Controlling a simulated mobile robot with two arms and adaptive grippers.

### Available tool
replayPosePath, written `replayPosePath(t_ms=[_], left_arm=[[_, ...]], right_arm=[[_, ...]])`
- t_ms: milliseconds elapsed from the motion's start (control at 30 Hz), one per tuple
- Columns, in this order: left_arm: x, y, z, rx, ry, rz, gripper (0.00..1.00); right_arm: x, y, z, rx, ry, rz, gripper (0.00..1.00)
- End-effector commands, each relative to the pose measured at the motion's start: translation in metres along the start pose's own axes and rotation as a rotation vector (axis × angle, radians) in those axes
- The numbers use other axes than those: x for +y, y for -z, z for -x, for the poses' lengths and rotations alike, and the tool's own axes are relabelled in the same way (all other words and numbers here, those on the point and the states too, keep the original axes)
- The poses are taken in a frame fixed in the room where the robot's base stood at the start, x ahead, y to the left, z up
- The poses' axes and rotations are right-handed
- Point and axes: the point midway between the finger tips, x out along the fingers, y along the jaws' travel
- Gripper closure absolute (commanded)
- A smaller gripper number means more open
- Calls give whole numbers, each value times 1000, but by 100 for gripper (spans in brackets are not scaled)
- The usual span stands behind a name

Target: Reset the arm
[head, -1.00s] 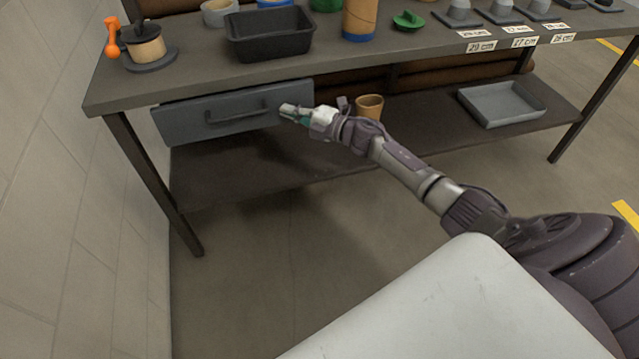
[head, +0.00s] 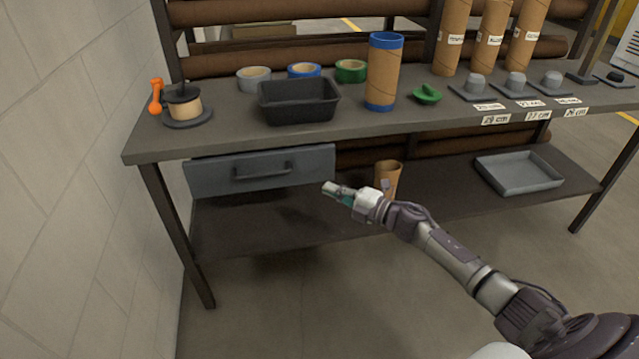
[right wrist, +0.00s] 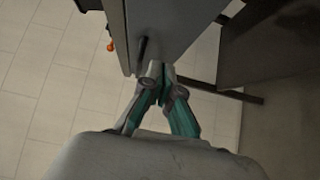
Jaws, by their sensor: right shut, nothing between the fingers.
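My right gripper (head: 338,193) is shut and empty in the head view, in front of the bench and just below the right end of the closed-looking grey drawer (head: 215,178). It stands apart from the drawer's dark handle (head: 263,171). In the right wrist view the right gripper (right wrist: 158,72) shows its teal fingers together, with the drawer front (right wrist: 165,25) beyond the tips. My left gripper is in neither view.
The workbench (head: 360,125) bears a black bin (head: 298,100), tape rolls, a blue-ended tube (head: 383,72) and an orange-handled dispenser (head: 182,105). The lower shelf holds a brown cup (head: 388,178) and a grey tray (head: 518,173). A wall (head: 80,180) stands at left; floor in front is clear.

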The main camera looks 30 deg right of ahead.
Motion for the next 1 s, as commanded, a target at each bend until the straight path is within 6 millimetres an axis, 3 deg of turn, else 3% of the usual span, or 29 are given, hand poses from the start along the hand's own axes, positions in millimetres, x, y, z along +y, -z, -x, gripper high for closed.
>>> replayPosePath(t_ms=[100,300,567,667,767,867,1000], left_arm=[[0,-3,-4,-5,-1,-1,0],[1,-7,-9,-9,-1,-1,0],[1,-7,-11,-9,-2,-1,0],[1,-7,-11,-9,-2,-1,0],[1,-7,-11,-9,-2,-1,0],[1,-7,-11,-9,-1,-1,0],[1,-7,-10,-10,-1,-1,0]], right_arm=[[-1,1,22,1,3,-1,100],[0,1,43,2,0,0,100],[-2,2,47,-3,1,-8,100],[-16,7,46,-55,6,-73,100],[-48,17,48,-183,30,-229,100],[-99,36,60,-375,88,-460,100],[-179,84,100,-668,232,-808,100]])
